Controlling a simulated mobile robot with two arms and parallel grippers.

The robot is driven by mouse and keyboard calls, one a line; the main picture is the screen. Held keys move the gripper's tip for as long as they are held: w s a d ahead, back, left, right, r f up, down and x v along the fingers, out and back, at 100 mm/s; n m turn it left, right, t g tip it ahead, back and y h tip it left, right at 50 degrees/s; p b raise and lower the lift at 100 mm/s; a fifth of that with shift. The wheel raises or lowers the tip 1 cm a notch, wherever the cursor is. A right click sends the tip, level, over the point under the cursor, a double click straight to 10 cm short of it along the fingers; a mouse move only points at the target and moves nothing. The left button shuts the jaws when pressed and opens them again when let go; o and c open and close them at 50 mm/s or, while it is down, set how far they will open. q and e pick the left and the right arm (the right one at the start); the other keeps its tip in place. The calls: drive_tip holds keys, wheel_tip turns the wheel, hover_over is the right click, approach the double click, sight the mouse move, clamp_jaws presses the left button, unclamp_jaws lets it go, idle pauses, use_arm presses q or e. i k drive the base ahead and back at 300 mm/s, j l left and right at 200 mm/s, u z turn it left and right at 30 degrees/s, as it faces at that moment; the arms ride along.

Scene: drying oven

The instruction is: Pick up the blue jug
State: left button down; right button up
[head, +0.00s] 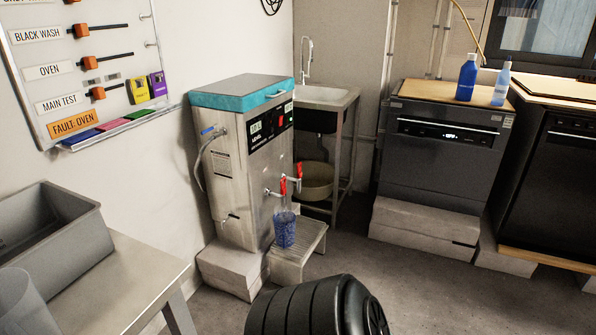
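A blue translucent jug (285,229) stands upright under the red-handled taps of the steel water boiler (250,170). It seems to rest on the low grey step (300,250) in front of the boiler. Its upper part looks clear and its lower part deeper blue. Neither of my grippers shows in the head view, so I cannot tell whether they are open or shut.
A grey table (140,275) with a grey bin (50,235) and a clear container (22,303) fills the lower left. A sink (325,97) stands behind the boiler. Blue bottles (467,78) stand on the dark dishwasher (440,150). Floor (440,290) at right is clear.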

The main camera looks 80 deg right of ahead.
sight(284, 222)
drive_tip(key=l+z, duration=0.1)
drive_tip(key=z, duration=1.75)
drive_tip(key=i+l+z, duration=0.15)
drive_tip(key=z, duration=0.15)
drive_tip(key=i+z, duration=0.35)
drive_tip(key=u, duration=0.45)
drive_tip(key=i+l, duration=0.05)
drive_tip(key=l, duration=0.05)
